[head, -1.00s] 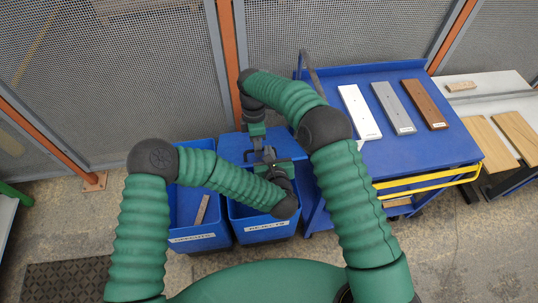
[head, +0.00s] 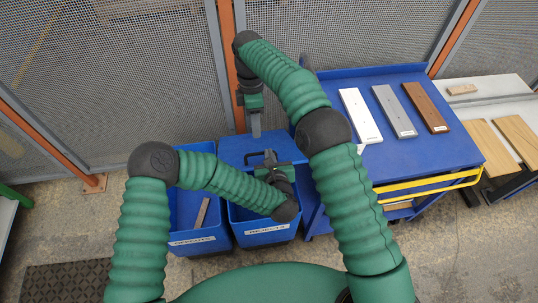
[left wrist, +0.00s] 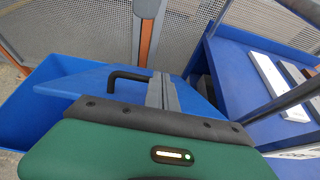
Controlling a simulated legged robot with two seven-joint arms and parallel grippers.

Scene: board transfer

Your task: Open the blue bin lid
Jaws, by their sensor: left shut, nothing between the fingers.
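The blue lid (head: 235,147) with a black bar handle (head: 250,154) shows at the rear of the right blue bin (head: 262,238), labelled REJECTS. The lid and its handle (left wrist: 125,77) also show in the left wrist view. My left gripper (head: 268,159) is shut and empty. Its grey fingers (left wrist: 163,92) overlap the handle's right end in the wrist view; I cannot tell whether they touch it. My right gripper (head: 256,132) points down above the lid's far edge, apart from the handle. Its jaw state is unclear. My left forearm hides part of the bin.
The left blue bin (head: 198,246) is open and holds a narrow board (head: 202,212). A blue cart (head: 345,72) at right carries white, grey and brown boards. A mesh fence with an orange post (head: 227,60) stands behind the bins.

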